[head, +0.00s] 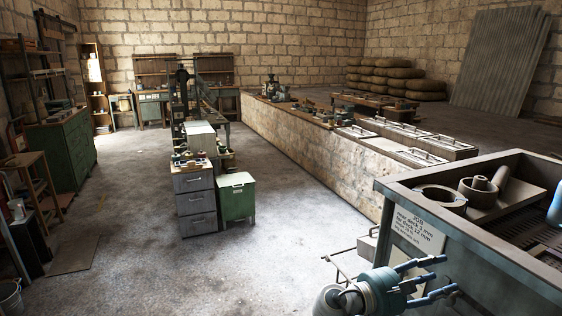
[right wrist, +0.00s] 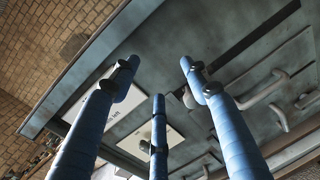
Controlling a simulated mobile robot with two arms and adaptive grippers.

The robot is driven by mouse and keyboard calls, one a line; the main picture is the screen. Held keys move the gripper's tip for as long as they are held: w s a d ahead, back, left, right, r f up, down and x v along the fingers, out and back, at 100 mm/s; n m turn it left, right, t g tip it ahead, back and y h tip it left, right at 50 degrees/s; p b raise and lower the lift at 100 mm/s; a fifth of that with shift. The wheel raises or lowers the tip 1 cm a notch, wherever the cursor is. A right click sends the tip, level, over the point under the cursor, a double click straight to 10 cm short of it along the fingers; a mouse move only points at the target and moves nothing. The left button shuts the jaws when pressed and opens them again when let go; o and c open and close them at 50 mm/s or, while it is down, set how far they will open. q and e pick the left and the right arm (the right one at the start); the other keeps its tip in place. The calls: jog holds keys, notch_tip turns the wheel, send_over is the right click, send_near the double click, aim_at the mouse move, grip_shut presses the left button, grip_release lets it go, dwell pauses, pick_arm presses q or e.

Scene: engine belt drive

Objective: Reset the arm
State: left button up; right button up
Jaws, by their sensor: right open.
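My right gripper (head: 446,276) shows at the bottom right of the head view, in front of the metal workbench (head: 395,222). Its blue fingers are spread and hold nothing. In the right wrist view the three fingers of the gripper (right wrist: 158,78) stand apart, with the bench's grey-blue side behind them. No object lies between them. My left gripper is not in view.
The bench carries a printed sign (head: 412,228), a ring-shaped part (head: 440,196) and a cylindrical part (head: 478,188). A long stone counter (head: 300,140) runs behind it. Drawers (head: 195,195) and a green cabinet (head: 236,200) stand mid-room. The floor (head: 150,265) at left is open.

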notch_tip(320, 180, down, 32)
jog(key=s+a+n+t+y, duration=0.1)
jog(key=a+t+y, duration=0.15)
jog(key=y, duration=0.55)
jog(key=s+a+f+m+g+y, duration=0.2)
jog(key=s+f, duration=0.5)
jog(key=f, duration=0.3)
jog(key=s+a+f+m+g+y, duration=0.1)
jog(key=s+a+f+m+y, duration=0.15)
jog(key=s+f, duration=0.7)
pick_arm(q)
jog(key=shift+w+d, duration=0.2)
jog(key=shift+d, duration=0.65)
pick_arm(e)
jog(key=s+a+f+m+g+y, duration=0.1)
jog(key=s+f+m, duration=0.3)
jog(key=s, duration=0.7)
jog(key=s+a+f+m+g+y, duration=0.1)
jog(key=s+f+m+y, duration=0.1)
jog(key=s+f+m, duration=0.2)
jog(key=s+a+f+m+g+y, duration=0.1)
jog(key=s+f+m, duration=0.4)
jog(key=s, duration=1.4)
notch_tip(320, 180, down, 4)
jog(key=shift+a+r+y, duration=0.15)
jog(key=shift+a+y, duration=0.3)
jog(key=shift+a, duration=0.15)
